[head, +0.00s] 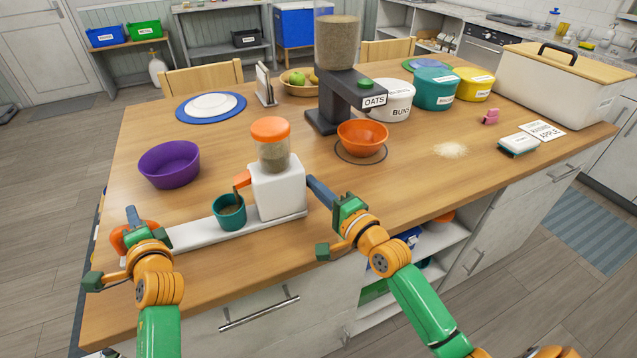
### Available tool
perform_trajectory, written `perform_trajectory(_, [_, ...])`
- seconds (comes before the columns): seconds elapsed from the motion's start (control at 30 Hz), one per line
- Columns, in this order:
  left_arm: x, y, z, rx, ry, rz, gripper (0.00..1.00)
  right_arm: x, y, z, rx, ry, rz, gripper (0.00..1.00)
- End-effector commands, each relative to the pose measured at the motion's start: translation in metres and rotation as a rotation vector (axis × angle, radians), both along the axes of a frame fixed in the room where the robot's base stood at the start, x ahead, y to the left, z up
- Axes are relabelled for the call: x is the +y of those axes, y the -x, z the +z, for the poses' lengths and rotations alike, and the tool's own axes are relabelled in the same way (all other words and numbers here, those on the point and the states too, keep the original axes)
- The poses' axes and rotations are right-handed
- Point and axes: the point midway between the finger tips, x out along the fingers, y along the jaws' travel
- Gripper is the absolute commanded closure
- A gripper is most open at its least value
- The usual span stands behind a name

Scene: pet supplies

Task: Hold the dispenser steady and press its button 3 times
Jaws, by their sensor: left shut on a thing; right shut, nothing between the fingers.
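A white dispenser (278,190) with a clear canister and orange lid (270,129) stands upright near the table's front edge. Its orange spout (242,180) points left, above a teal cup (229,211) with brownish contents. A long white base plate (192,236) runs left from it. My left gripper (133,216) is shut at the plate's left end on a rounded orange part (118,240), mostly hidden by the gripper. My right gripper (318,190) is shut and empty at the dispenser's right side; I cannot tell whether it touches. No button shows clearly on the white dispenser.
Behind stands a dark OATS dispenser (345,100) with a green button (367,84), above an orange bowl (362,138). A purple bowl (169,164) sits at left. Canisters and a bread box (560,85) fill the back right. Spilled powder (450,150) lies at right.

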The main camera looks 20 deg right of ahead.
Motion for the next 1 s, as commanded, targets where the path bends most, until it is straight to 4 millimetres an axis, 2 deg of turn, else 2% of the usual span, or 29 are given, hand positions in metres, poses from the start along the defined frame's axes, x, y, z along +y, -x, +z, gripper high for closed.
perform_trajectory(0.03, [-0.004,0.001,-0.007,0.015,0.005,-0.007,1.0,0.003,0.0,-0.001,0.0,-0.003,0.007,1.0])
perform_trajectory(0.17, [-0.004,0.001,-0.007,0.014,0.007,-0.008,1.0,-0.005,0.002,-0.001,0.0,0.0,0.007,1.0])
perform_trajectory(0.33, [-0.003,0.001,-0.007,0.014,0.006,-0.007,1.0,-0.041,0.007,0.0,-0.001,0.007,0.003,1.0])
perform_trajectory(0.6, [-0.003,0.001,-0.007,0.015,0.005,-0.005,1.0,-0.055,0.071,-0.002,0.001,-0.001,0.002,1.0])
perform_trajectory(0.7, [-0.002,0.001,-0.007,0.014,0.005,-0.004,1.0,-0.058,0.088,-0.001,0.0,-0.001,0.002,1.0])
perform_trajectory(0.83, [-0.002,0.001,-0.007,0.014,0.005,-0.004,1.0,-0.061,0.101,0.0,-0.004,-0.001,0.001,1.0])
perform_trajectory(1.0, [-0.002,0.001,-0.007,0.014,0.005,-0.003,1.0,-0.062,0.105,0.001,-0.007,-0.002,0.001,1.0])
